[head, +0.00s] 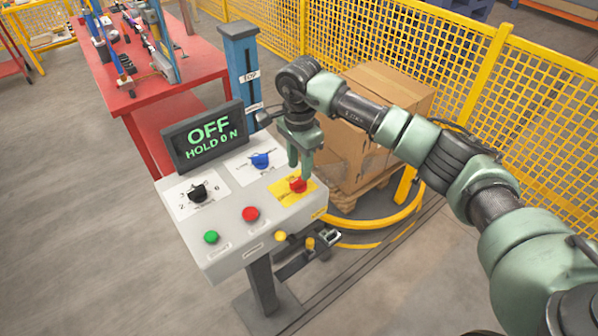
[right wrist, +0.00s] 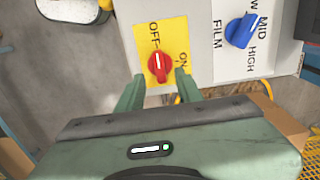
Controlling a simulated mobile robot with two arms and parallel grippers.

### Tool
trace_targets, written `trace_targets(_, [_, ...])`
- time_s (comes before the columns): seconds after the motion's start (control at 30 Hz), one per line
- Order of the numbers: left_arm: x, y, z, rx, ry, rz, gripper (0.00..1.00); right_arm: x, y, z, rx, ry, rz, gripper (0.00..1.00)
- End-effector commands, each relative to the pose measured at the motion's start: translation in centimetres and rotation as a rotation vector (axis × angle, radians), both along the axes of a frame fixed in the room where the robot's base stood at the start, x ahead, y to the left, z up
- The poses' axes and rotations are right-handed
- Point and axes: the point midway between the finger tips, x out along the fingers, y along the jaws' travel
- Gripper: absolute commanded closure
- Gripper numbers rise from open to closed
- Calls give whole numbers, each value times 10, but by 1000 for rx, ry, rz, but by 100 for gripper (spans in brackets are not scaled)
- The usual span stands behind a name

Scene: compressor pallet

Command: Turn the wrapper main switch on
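The main switch is a red rotary knob (head: 298,185) on a yellow plate at the panel's right corner. In the right wrist view the red knob (right wrist: 160,67) has a white mark pointing up towards the OFF label, with ON to its right. The control panel (head: 231,236) has a display (head: 204,137) reading "OFF HOLD 0 N". My right gripper (head: 300,168) points down just above the knob. In the right wrist view its open fingers (right wrist: 158,80) stand apart, one to each side of the knob's lower end; contact cannot be told. My left gripper is not in view.
The panel also carries a blue knob (head: 260,160), a black knob (head: 198,193), a red button (head: 250,214) and a green button (head: 211,237). Boxes (head: 388,88) on a pallet stand behind, by a yellow fence (head: 440,60). A red table (head: 150,90) stands at the back left.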

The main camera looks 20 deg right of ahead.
Motion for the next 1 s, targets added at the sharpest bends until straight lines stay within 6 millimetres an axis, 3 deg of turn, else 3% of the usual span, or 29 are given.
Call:
trace_targets(0.3, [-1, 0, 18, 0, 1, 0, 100, 0, 1, -38, 3, 1, 0, 65])
trace_targets(0.6, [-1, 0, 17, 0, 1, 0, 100, 0, 1, -42, 3, -2, 1, 65])
trace_targets(0.73, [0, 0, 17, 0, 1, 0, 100, 0, 1, -42, 4, -2, 1, 98])
trace_targets(1.0, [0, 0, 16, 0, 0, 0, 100, 0, 1, -42, 4, -2, -5, 100])
